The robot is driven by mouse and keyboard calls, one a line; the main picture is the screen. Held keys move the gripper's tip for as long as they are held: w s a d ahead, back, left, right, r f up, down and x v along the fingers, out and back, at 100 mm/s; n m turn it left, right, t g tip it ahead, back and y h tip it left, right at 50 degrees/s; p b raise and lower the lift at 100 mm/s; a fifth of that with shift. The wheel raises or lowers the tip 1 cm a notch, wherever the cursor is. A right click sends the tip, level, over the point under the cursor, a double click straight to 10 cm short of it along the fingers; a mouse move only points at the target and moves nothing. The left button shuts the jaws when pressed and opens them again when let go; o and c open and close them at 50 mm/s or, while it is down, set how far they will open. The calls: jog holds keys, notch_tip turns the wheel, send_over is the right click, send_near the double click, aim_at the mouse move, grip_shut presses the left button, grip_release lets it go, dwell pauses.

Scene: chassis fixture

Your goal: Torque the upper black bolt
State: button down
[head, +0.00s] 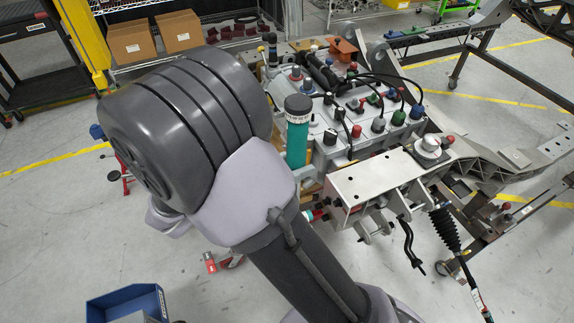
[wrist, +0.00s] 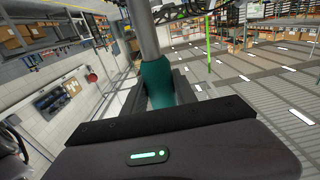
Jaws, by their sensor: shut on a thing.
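My gripper (wrist: 162,88) is shut on a teal tool (wrist: 156,82) with a grey shaft that rises out of the top of the wrist view. One finger lies on each side of the teal part. In the head view a teal cylinder (head: 297,145) with a dark grey cap and a white band stands beside my arm and looks like the same tool; its lower end and my fingers are hidden by the arm. The chassis fixture (head: 360,182) carries several coloured caps, some of them black (head: 330,137). I cannot tell which is the upper black bolt.
A blue bin (head: 128,302) is on the floor at the lower left. Cardboard boxes (head: 132,42) sit on a shelf at the back. Black hoses arch over the fixture, and metal frame arms (head: 480,155) reach out to the right. The floor at left is mostly clear.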

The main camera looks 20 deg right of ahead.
jog(key=shift+w+d, duration=0.15)
jog(key=shift+d, duration=0.5)
jog(key=d, duration=0.5)
jog(key=shift+d+b, duration=0.8)
jog(key=shift+d, duration=0.15)
dwell(0.3)
jog(key=shift+s+d+m+b, duration=0.1)
jog(key=shift+s+m+b, duration=0.3)
jog(key=shift+s+b, duration=0.35)
jog(key=shift+s+b, duration=0.2)
jog(key=shift+b, duration=0.1)
jog(key=shift+s+f+m+b, duration=0.1)
jog(key=shift+s+m+b, duration=0.3)
jog(key=shift+s+b, duration=0.2)
jog(key=shift+s+f, duration=0.1)
jog(key=shift+s, duration=0.05)
dwell(0.3)
